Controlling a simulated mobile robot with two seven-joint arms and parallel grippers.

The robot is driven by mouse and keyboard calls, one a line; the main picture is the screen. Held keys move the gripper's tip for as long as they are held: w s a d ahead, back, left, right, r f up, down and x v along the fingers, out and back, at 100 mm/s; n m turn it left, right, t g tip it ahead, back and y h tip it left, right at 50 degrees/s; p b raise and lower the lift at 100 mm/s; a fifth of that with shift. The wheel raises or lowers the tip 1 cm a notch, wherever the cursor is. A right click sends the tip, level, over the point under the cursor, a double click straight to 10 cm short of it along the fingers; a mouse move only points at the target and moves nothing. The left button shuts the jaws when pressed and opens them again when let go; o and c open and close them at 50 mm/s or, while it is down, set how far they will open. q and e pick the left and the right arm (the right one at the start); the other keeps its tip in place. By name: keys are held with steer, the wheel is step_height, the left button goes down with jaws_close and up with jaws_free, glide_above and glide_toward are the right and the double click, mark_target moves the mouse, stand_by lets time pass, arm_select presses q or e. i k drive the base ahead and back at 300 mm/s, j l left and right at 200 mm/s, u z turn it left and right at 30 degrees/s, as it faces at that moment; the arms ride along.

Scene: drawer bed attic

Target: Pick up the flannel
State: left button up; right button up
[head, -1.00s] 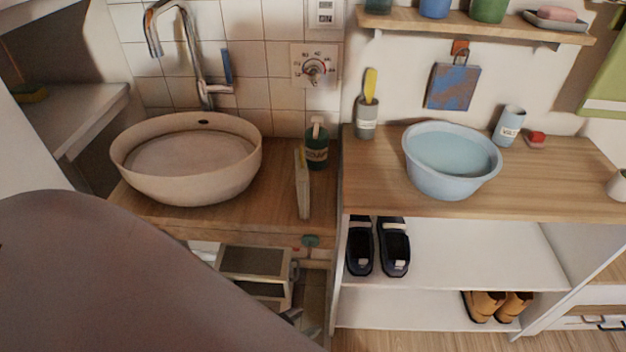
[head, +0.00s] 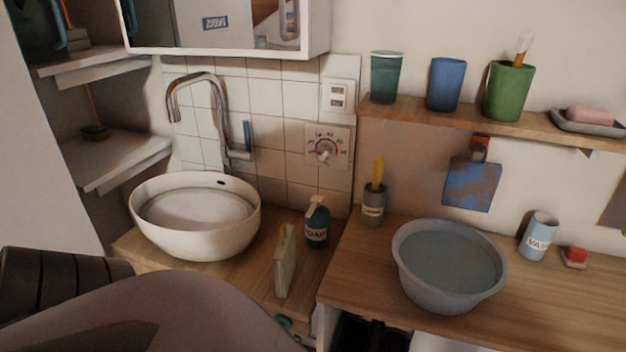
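A blue cloth with brownish patches, which looks like the flannel (head: 472,184), hangs flat against the wall in the head view. It hangs from a small reddish-brown hook or holder (head: 479,148) below the wall shelf, above and behind the grey-blue basin. Nothing touches its front. A large smooth part of my own arm fills the lower left of the view. Neither of my grippers shows.
The basin (head: 412,280) holds water on the wooden counter (head: 358,275). A labelled cup (head: 538,236) and a red-topped block (head: 574,257) stand right of it. The wall shelf (head: 400,108) carries cups and a soap dish. A sink (head: 150,235), soap bottle (head: 316,226) and brush pot (head: 373,208) stand left.

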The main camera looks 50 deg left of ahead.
mark_target(284, 257)
steer(key=i+l+u, duration=0.3)
steer(key=l, duration=0.35)
steer(key=i+u, duration=0.1)
steer(key=u, duration=1.15)
